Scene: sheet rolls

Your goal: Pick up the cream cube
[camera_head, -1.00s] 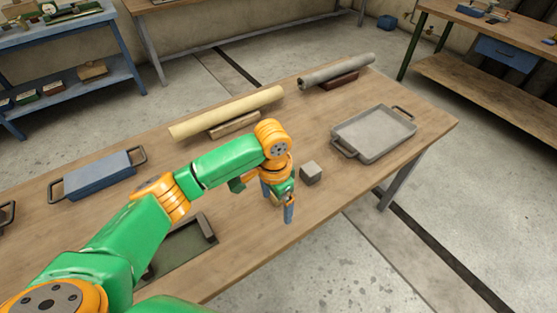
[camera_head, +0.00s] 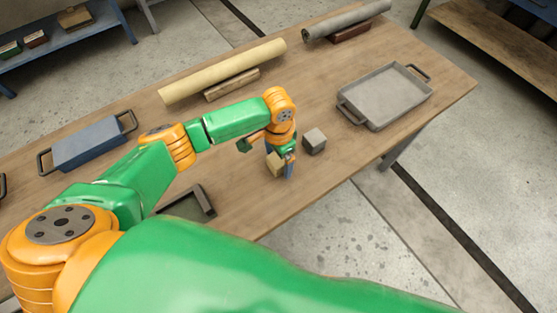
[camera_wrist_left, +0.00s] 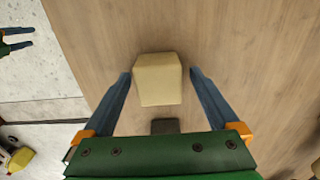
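The cream cube (camera_wrist_left: 157,78) lies on the wooden table between the two blue fingers of my left gripper (camera_wrist_left: 160,74). In the wrist view the fingers are spread, with a narrow gap on each side of the cube. In the head view my left gripper (camera_head: 281,168) is low over the table, and the cream cube (camera_head: 275,161) shows partly beside its fingers. In the wrist view my right gripper (camera_wrist_left: 33,36) shows at the upper left edge, fingers apart and empty, away from the cube. It is outside the head view.
A grey cube (camera_head: 314,141) stands just right of my left gripper. A grey tray (camera_head: 385,97) is at the right, a blue lidded box (camera_head: 90,143) at the left. Cream (camera_head: 223,70) and grey (camera_head: 347,19) rolls lie on cradles behind. A dark tray (camera_head: 190,206) is in front.

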